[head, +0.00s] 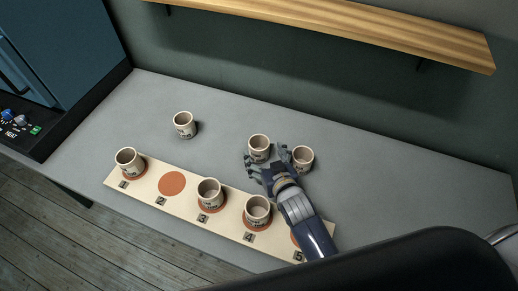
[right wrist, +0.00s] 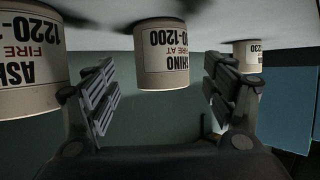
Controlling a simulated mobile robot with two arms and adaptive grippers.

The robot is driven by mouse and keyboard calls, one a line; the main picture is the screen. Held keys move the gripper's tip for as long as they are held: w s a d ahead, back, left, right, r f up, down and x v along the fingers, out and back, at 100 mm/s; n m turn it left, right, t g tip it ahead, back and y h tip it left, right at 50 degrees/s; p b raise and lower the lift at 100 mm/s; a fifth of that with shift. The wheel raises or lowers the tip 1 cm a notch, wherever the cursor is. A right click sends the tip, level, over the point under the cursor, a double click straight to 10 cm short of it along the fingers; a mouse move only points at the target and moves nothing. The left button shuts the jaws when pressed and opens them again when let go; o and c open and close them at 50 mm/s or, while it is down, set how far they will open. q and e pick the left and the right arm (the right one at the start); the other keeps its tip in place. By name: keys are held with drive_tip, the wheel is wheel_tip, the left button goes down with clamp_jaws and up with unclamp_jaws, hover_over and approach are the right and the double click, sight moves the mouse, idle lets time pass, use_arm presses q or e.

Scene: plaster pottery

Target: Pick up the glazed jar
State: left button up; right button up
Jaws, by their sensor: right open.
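Several cream jars with dark printed labels stand upright; none looks plainly glazed, so I cannot tell which is the glazed jar. My right gripper (head: 266,157) is open, its fingers spread at the near side of the middle loose jar (head: 259,143). In the right wrist view, upside down, this jar (right wrist: 163,58) shows between the fingers, labelled "ASHINO" and "-1200", with no finger visibly closed on it. The right loose jar (head: 303,157) stands just right of the gripper; it looks large at the left of the wrist view (right wrist: 30,62). My left gripper is out of view.
A third loose jar (head: 184,124) stands farther left on the grey counter (head: 350,190). A numbered board (head: 150,191) along the front holds jars (head: 129,160), (head: 209,191) and (head: 257,209); spot 2 (head: 172,184) is bare. A wooden shelf (head: 330,30) overhangs behind.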

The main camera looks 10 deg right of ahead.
sight(256, 142)
drive_tip(key=shift+w+a+p, duration=0.15)
drive_tip(key=shift+w+p, duration=0.15)
drive_tip(key=shift+w, duration=0.3)
drive_tip(key=shift+p+x, duration=0.35)
drive_tip(key=shift+x, duration=1.7)
drive_tip(key=shift+s, duration=0.1)
drive_tip(key=shift+c, duration=0.2)
drive_tip(key=c, duration=1.2)
